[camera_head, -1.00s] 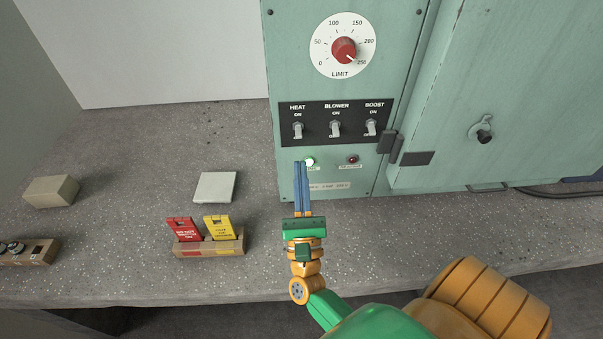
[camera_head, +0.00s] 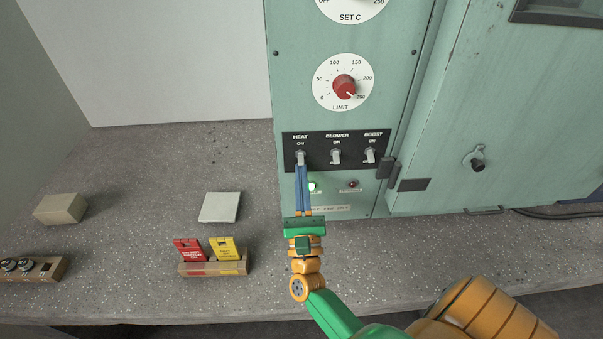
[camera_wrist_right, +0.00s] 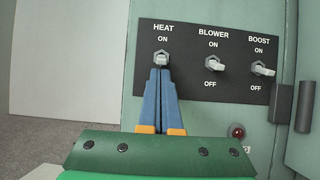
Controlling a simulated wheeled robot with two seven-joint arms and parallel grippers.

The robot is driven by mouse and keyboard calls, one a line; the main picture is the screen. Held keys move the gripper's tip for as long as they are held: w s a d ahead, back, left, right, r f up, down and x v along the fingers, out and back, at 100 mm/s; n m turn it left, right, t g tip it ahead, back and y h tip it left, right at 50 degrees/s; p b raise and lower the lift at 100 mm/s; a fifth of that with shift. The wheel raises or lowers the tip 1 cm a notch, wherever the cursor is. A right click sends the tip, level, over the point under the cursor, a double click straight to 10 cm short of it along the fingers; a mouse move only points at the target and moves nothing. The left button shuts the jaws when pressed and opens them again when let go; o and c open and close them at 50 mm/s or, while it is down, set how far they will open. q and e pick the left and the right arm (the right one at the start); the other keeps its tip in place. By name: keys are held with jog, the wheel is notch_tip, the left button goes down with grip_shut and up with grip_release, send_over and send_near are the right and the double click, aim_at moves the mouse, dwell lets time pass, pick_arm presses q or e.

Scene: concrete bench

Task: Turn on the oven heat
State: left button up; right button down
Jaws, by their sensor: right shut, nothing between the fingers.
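The teal oven control panel carries a black switch plate (camera_head: 319,164) with three toggle switches labelled HEAT, BLOWER and BOOST. The HEAT switch (camera_head: 300,157) is at the left; it also shows in the right wrist view (camera_wrist_right: 162,57). My right gripper (camera_head: 300,168) is shut and empty, with its blue fingertips at the lower side of the HEAT lever. They appear to touch it; the fingers hide its OFF label. The BLOWER switch (camera_wrist_right: 214,64) and BOOST switch (camera_wrist_right: 262,70) levers tilt down. Whether the HEAT lever has tilted up is unclear. My left gripper is out of view.
A lit green lamp (camera_head: 314,186) and a dark red lamp (camera_head: 352,184) sit below the switches. The red LIMIT knob (camera_head: 344,87) is above. Red and yellow cards (camera_head: 222,249) in a holder stand left on the bench. The oven door latch (camera_head: 476,164) is at right.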

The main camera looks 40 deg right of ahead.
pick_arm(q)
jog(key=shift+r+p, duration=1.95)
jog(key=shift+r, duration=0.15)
pick_arm(e)
jog(key=shift+s+a+r+g+y, duration=0.25)
jog(key=shift+r+g+y, duration=0.25)
jog(key=shift+g+y, duration=0.3)
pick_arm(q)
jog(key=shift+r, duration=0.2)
pick_arm(e)
jog(key=shift+s+r, duration=0.2)
jog(key=shift+r, duration=0.1)
jog(key=shift+s, duration=0.1)
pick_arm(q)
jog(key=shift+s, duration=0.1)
pick_arm(e)
jog(key=shift+a, duration=0.15)
